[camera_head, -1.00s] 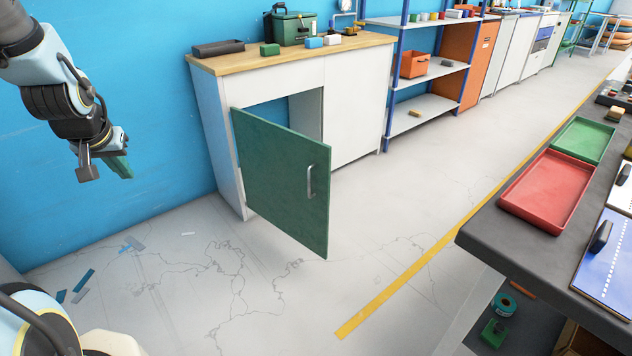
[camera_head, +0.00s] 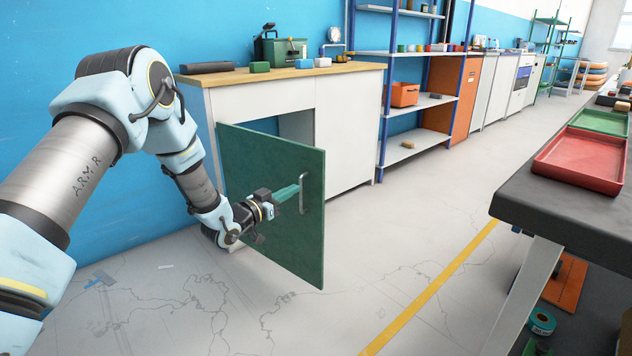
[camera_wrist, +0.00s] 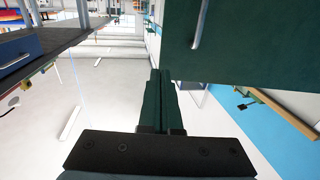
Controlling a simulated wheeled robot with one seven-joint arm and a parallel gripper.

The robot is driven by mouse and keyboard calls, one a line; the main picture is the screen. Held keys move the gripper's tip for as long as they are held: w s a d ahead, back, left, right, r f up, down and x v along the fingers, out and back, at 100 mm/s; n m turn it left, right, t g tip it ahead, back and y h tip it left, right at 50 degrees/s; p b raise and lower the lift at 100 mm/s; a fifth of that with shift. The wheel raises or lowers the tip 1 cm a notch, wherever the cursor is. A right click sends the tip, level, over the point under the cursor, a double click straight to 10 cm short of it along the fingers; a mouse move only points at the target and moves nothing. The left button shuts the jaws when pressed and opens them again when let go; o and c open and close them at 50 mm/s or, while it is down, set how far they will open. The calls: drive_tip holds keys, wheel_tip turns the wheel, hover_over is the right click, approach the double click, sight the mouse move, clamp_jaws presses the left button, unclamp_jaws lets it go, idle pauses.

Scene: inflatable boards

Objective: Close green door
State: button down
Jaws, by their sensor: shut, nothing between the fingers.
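The green door (camera_head: 262,232) stands open, swung out from the front of the white cabinet (camera_head: 342,146), with the dark opening showing above and behind it. Its silver handle (camera_head: 302,194) is near the free right edge. My gripper (camera_head: 292,192) has its green fingers shut and empty. It is in front of the door's outer face, with the tips just left of the handle. I cannot tell whether they touch the door.
The wooden cabinet top (camera_head: 290,72) carries a green case (camera_head: 284,50) and small blocks. A blue-framed shelf (camera_head: 425,102) stands to the right. A dark workbench (camera_head: 570,215) with a red tray (camera_head: 583,160) is at the right. The floor between door and bench is clear.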

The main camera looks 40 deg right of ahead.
sight(317, 176)
drive_tip(key=d, duration=0.3)
drive_tip(key=w+d, duration=0.1)
drive_tip(key=d, duration=0.3)
drive_tip(key=d+b, duration=0.1)
drive_tip(key=d, duration=0.3)
drive_tip(key=shift+w+d, duration=0.25)
drive_tip(key=shift+d, duration=0.1)
